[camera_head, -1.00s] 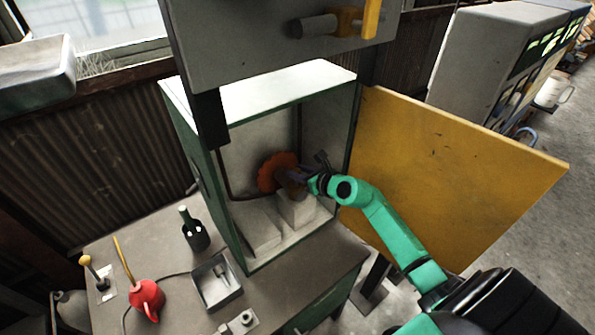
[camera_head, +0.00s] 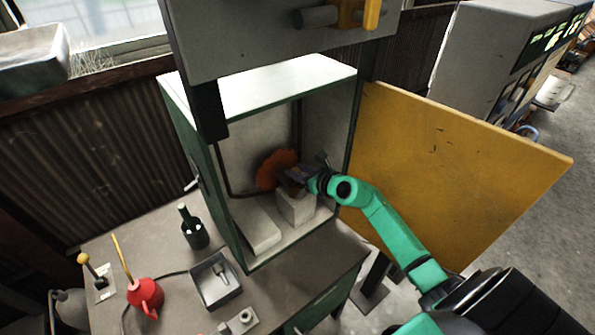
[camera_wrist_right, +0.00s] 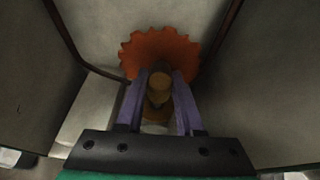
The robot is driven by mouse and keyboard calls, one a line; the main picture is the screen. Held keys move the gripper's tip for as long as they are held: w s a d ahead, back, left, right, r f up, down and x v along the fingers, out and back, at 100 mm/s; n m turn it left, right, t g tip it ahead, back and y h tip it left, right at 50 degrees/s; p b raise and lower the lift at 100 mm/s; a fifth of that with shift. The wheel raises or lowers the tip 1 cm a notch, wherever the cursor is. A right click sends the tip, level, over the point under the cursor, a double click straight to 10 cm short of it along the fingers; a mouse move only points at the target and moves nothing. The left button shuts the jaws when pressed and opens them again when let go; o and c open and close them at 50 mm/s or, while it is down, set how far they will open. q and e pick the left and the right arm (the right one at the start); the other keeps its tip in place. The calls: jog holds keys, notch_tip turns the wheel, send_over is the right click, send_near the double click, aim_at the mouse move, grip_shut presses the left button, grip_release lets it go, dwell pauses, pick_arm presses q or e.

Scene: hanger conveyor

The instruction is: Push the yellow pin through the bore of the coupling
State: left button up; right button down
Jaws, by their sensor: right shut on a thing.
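My right gripper (camera_head: 297,176) is inside the open cabinet, in front of an orange toothed wheel (camera_head: 274,165). In the right wrist view the purple fingers (camera_wrist_right: 159,82) are shut on a yellow-brown round piece (camera_wrist_right: 160,87), in line with the orange wheel (camera_wrist_right: 150,50) behind it. A darker part shows below the piece between the fingers. I cannot tell whether the held piece is the pin or part of the coupling. The bore cannot be made out. My left gripper is not in view.
The green cabinet (camera_head: 228,200) has a pale block (camera_head: 297,207) below my gripper and a low pale slab (camera_head: 262,233). The yellow door (camera_head: 455,175) stands open at right. The bench holds a red can (camera_head: 146,293), a grey tray (camera_head: 207,288) and a bottle holder (camera_head: 195,236).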

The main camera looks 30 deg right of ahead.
jog(key=shift+f+b, duration=0.9)
jog(key=shift+f, duration=0.15)
dwell(0.5)
jog(key=c, duration=0.8)
grip_release()
jog(key=o, duration=0.6)
jog(key=b+v, duration=0.1)
jog(key=v, duration=1.3)
jog(key=shift+s+r+b, duration=0.2)
jog(key=shift+s+b, duration=0.05)
jog(key=shift+b, duration=0.15)
